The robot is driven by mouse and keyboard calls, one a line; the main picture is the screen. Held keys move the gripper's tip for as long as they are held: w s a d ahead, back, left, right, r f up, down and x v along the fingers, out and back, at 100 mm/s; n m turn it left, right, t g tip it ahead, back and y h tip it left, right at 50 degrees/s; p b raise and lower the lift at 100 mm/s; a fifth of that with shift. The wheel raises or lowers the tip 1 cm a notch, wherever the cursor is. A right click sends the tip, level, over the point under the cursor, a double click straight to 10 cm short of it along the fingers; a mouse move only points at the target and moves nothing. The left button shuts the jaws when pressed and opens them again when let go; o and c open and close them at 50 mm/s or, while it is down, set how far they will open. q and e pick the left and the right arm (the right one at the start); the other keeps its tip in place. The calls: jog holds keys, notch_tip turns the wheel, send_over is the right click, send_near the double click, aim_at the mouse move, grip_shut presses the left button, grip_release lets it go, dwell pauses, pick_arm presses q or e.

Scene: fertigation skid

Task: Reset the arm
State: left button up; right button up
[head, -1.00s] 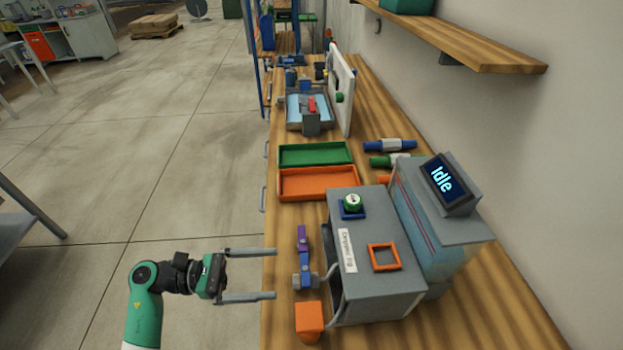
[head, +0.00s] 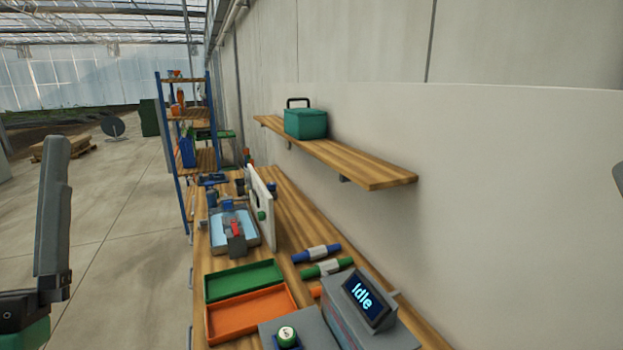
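My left gripper (head: 20,225) stands raised at the left edge, close to the camera. One dark finger (head: 52,220) points up, with clear space on its left side. Its other finger is outside the picture, and nothing is seen held. A dark sliver (head: 618,180) at the right edge may be part of my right gripper; too little shows to tell its state.
The bench holds a green tray (head: 243,281), an orange tray (head: 250,314), a blue basin (head: 234,228), a white upright panel (head: 262,206) and a display reading "Idle" (head: 366,298). A wall shelf (head: 340,155) carries a teal box (head: 305,123).

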pick_arm(q)
jog(key=d+r+h, duration=0.1)
jog(key=d+h, duration=0.6)
jog(key=h, duration=0.2)
notch_tip(320, 180, up, 38)
jog(key=g+h+p, duration=0.1)
jog(key=p, duration=3.7)
jog(key=shift+s+f+m, duration=0.25)
jog(key=shift+m, duration=0.05)
